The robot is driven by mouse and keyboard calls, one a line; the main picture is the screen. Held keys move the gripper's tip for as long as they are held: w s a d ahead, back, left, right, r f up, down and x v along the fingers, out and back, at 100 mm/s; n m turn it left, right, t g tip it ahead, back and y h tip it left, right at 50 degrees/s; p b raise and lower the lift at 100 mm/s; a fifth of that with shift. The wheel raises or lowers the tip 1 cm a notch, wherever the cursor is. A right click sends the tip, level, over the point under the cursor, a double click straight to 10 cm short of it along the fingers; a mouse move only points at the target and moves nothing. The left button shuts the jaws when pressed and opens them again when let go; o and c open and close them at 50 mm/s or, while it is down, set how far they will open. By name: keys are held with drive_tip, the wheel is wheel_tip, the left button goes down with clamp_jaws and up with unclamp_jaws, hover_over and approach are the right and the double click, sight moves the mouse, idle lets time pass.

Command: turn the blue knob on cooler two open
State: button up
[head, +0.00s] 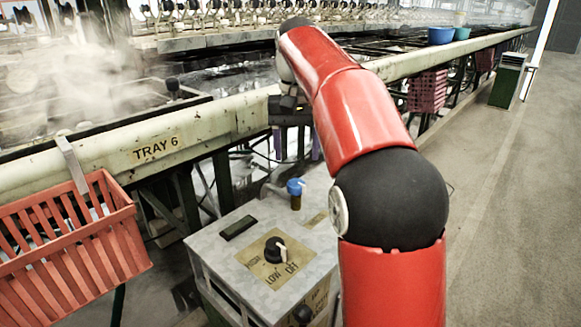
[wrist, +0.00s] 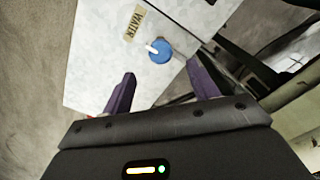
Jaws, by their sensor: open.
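A grey metal cooler (head: 217,256) stands low beside the tray rail; I read no number on it. Its blue knob (head: 295,186) sits on a small upright stem at the far edge of the top. In the wrist view the blue knob (wrist: 160,52) is a round disc with a white bar, beside a WATER label (wrist: 133,22). My gripper (head: 297,146) is above and beyond the knob in the head view, with purple fingers apart and nothing between them. In the wrist view the gripper (wrist: 160,74) has its fingertips either side of the knob's line, apart from it.
A black dial (head: 275,250) marked HIGH, LOW, OFF is on the cooler top. The TRAY 6 rail (head: 155,146) runs behind, with a red basket (head: 75,250) hung at left. A pink basket (head: 427,92) hangs farther right.

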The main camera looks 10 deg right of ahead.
sight(296, 182)
drive_tip(key=shift+w+f, duration=0.2)
drive_tip(key=shift+f, duration=0.1)
wheel_tip(296, 182, down, 7)
drive_tip(key=b, duration=0.2)
drive_tip(key=shift+s+f+b, duration=0.1)
drive_tip(key=shift+b, duration=0.3)
drive_tip(key=c, duration=1)
